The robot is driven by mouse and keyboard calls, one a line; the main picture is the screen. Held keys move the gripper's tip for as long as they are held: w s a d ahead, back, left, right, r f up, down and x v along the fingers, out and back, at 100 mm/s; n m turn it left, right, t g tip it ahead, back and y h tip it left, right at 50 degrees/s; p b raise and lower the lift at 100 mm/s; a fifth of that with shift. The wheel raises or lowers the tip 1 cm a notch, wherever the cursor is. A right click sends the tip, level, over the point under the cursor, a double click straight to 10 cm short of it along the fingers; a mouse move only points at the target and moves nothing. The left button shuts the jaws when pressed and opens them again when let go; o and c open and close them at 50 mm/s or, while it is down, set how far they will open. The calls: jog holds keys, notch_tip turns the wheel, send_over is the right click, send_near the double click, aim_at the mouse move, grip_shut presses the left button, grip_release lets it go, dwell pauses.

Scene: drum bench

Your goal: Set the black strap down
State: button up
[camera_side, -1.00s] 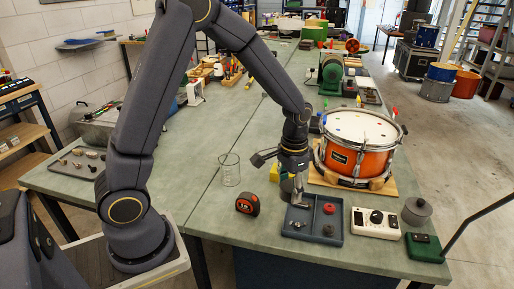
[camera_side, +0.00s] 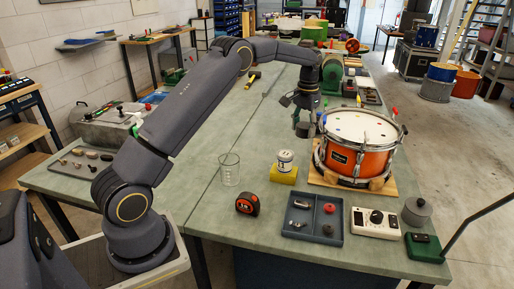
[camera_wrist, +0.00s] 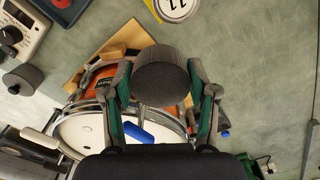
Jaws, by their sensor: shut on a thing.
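My gripper (camera_side: 303,124) is above the bench, left of the orange drum and behind the white tin. In the wrist view it is shut on a dark, round, ribbed-edged thing between its fingers, which looks like the black strap (camera_wrist: 163,80) rolled up. In the side view the held thing is small and dark, hard to tell from the fingers. The gap between it and the bench is not clear.
The orange drum (camera_side: 352,158) stands on a wooden base. A white tin (camera_side: 285,160) sits on a yellow block (camera_side: 283,176). A blue-grey tray (camera_side: 312,238), tape measure (camera_side: 247,204) and glass beaker (camera_side: 230,170) stand in front. The bench left of my gripper is clear.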

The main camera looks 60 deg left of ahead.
jog(key=w+a, duration=0.1)
jog(key=a, duration=0.3)
notch_tip(320, 180, down, 17)
jog(key=shift+r, duration=0.15)
dwell(0.3)
jog(key=o, duration=1.1)
jog(key=shift+o, duration=0.2)
